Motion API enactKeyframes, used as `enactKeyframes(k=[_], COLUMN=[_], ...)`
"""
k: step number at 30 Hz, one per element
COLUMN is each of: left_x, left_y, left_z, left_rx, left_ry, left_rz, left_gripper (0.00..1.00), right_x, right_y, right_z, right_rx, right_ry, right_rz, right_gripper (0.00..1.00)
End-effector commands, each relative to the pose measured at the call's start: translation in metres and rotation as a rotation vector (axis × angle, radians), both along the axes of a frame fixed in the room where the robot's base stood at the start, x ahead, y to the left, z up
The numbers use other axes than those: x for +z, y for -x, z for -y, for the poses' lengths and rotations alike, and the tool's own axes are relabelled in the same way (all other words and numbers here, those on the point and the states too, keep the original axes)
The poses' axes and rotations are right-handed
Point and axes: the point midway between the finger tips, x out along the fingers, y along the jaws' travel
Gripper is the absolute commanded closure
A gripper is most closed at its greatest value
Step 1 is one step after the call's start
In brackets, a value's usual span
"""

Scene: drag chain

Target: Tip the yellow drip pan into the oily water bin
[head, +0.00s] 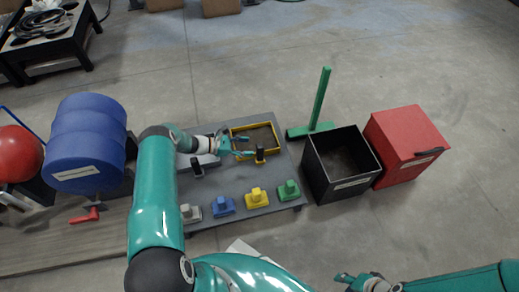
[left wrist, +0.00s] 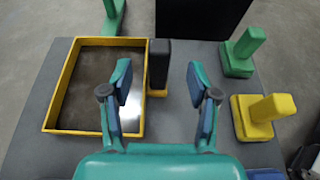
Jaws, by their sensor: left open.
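The yellow-rimmed drip pan (head: 253,126) lies flat on the grey cart and holds dark liquid; its rim also shows in the left wrist view (left wrist: 60,88). Its black handle (left wrist: 158,62) stands at the pan's right side there. My left gripper (head: 249,147) is open at the pan, and its fingers (left wrist: 158,72) are on either side of the handle, with gaps showing. A black open bin (head: 315,172) stands on the floor right of the cart; its label is too small to read. My right gripper (head: 358,282) is at the bottom edge, away from the pan.
Grey, blue, yellow (head: 257,197) and green (head: 289,190) handled blocks line the cart's near side. A green T-shaped tool (head: 319,105) stands behind the black bin. A lidded red box (head: 405,140) is right of it. Blue barrel (head: 88,140) at left.

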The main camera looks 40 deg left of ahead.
Motion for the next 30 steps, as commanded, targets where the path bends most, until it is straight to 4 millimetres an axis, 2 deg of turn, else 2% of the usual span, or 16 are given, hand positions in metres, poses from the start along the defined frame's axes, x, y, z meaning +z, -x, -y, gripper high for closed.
enactKeyframes(k=[12,20,30], left_x=[-0.016,-0.015,-0.015], left_y=[-0.035,-0.038,-0.038], left_z=[0.031,0.032,0.033], left_rx=[-0.004,-0.002,-0.004], left_ry=[0.0,0.0,-0.001], left_rz=[0.001,0.0,0.0], left_gripper=[0.4,0.4,0.96], right_x=[-0.016,-0.015,-0.015], right_y=[0.0,0.0,0.0], right_z=[0.0,0.0,0.0], right_rx=[0.0,0.0,0.0], right_ry=[0.0,0.0,0.0], right_rz=[0.0,0.0,0.0], right_gripper=[0.6,0.6,0.6])
